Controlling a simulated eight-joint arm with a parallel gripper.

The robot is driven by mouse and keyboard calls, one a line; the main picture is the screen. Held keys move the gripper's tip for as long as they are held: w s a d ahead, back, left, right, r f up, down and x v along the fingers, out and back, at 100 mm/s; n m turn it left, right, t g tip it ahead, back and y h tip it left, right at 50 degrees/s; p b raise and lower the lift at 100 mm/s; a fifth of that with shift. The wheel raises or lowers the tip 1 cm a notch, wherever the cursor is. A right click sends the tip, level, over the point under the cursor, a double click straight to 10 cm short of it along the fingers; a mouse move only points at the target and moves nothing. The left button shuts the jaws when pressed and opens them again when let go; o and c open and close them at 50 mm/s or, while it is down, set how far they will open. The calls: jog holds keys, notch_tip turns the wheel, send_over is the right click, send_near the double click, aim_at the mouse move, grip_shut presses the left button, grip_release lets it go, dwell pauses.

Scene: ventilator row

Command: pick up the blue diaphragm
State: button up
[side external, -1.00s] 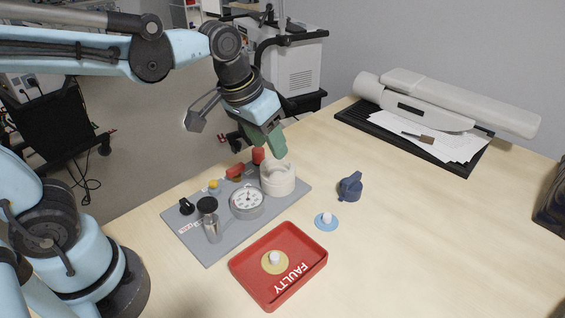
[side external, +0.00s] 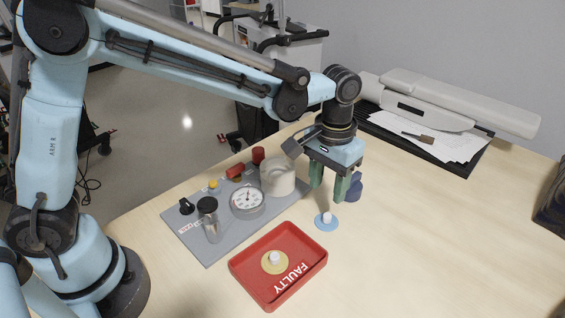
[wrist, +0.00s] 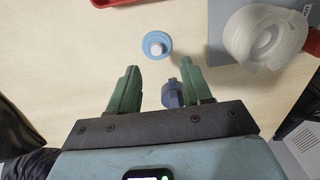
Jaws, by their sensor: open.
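The blue diaphragm (side external: 326,222) is a light blue disc with a white knob in its middle, lying flat on the table right of the red tray. It also shows in the wrist view (wrist: 156,45), ahead of the fingertips and in line with the gap between them. My gripper (side external: 327,196) has two green fingers that are open and empty. It hangs just above and behind the diaphragm in the side view, apart from it. In the wrist view the gripper (wrist: 158,72) shows both fingers spread.
A dark blue knob-like part (side external: 354,188) stands beside my gripper, partly hidden. The red FAULTY tray (side external: 241,266) holds a yellowish disc (side external: 275,262) with a white knob. A grey panel (side external: 208,256) carries a gauge (side external: 247,201) and a white housing (side external: 278,179). The right table is clear.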

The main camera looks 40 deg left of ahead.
aim_at(327, 215)
jog(key=shift+w+d+f, duration=0.1)
jog(key=shift+d+f, duration=0.05)
jog(key=shift+f, duration=1.8)
jog(key=shift+w+d+f, duration=0.1)
jog(key=shift+d+f, duration=0.05)
jog(key=shift+f, duration=1.75)
jog(key=shift+c, duration=0.2)
grip_shut()
